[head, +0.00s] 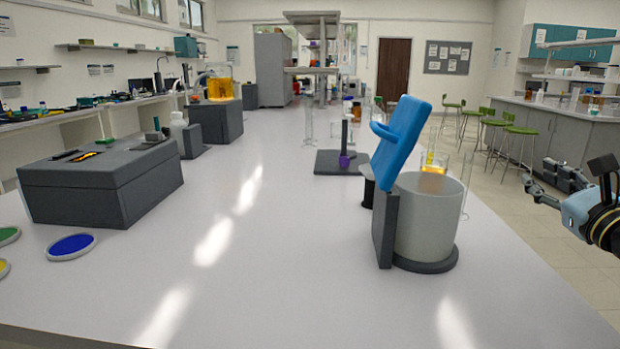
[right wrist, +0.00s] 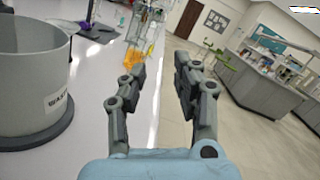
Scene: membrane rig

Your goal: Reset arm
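My right gripper (head: 545,188) is at the right edge of the head view, beyond the table's right edge and apart from everything on it. In the right wrist view its two fingers (right wrist: 158,85) are spread with nothing between them, so it is open and empty. My left gripper is not in the head view. The membrane rig has a grey cylinder (head: 425,225) on a dark round base, with a blue hinged lid (head: 402,142) raised and tilted. In the right wrist view the cylinder (right wrist: 30,90) bears a label that seems to read "WASTE".
The white table (head: 270,270) is mostly clear in the middle. A dark grey box (head: 95,190) and coloured discs (head: 72,246) are at left. A beaker with orange liquid (head: 432,172) stands behind the cylinder. A dark stand (head: 340,162) is farther back. Green stools (head: 518,140) stand at right.

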